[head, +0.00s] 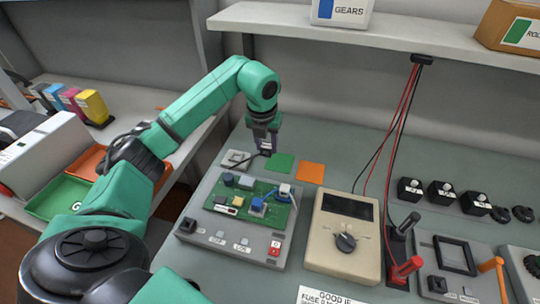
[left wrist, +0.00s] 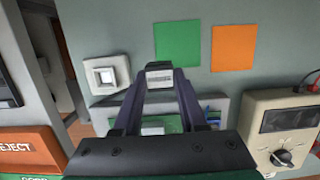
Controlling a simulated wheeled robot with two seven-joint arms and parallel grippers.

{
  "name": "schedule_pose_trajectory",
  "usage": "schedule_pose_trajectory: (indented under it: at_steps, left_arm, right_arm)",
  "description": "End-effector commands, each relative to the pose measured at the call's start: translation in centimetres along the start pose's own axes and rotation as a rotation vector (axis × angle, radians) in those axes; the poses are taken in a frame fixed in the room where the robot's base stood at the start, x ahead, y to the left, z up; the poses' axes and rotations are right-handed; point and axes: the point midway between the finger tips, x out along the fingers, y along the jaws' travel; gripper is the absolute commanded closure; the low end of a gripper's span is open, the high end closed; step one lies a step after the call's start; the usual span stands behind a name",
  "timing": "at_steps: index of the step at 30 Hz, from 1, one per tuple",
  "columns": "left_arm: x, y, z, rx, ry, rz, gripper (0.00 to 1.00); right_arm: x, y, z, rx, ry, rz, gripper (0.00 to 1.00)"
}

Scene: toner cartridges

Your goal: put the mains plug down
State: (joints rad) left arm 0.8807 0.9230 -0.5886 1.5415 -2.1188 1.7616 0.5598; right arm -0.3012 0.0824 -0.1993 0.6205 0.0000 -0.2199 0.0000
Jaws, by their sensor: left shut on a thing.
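My left gripper (head: 264,146) reaches down over the back of the bench, above and behind the green circuit board. In the left wrist view its fingers (left wrist: 160,84) are closed on the mains plug (left wrist: 160,76), which shows as a small grey block with a pale face. In the head view the plug (head: 266,153) is small and dark at the fingertips, and its lower end is hard to make out. A pale wall-type socket (head: 237,159) lies left of the gripper; it also shows in the left wrist view (left wrist: 106,76). My right gripper is not in view.
A green square (head: 280,163) and an orange square (head: 311,172) lie flat right of the gripper. The grey test base (head: 200,233) carries the circuit board. A beige meter (head: 330,254) stands to the right, with hanging red and black leads. A shelf (head: 380,34) overhangs the back.

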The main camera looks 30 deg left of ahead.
Motion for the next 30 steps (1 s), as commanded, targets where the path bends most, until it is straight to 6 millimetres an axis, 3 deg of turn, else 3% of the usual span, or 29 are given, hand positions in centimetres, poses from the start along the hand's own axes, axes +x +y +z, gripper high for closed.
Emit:
schedule_pose_trajectory:
  at_steps: [7,17,18,19,30]
  left_arm:
    - [4.2,0.0,-0.9,-0.001,0.000,-0.001,1.00]
    - [5.0,0.0,-0.9,-0.002,-0.003,-0.001,1.00]
    - [4.8,0.0,-0.9,-0.002,-0.003,-0.002,0.44]
    - [4.8,0.0,-0.9,-0.002,-0.003,-0.002,0.32]
    - [4.3,0.0,-0.8,-0.002,-0.003,-0.002,0.29]
  right_arm:
    - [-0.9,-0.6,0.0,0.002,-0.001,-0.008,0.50]
    - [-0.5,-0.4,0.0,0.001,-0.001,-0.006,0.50]
    - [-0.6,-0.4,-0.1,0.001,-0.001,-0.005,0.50]
    - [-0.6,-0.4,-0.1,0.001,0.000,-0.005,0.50]
    - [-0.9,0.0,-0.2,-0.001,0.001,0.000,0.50]
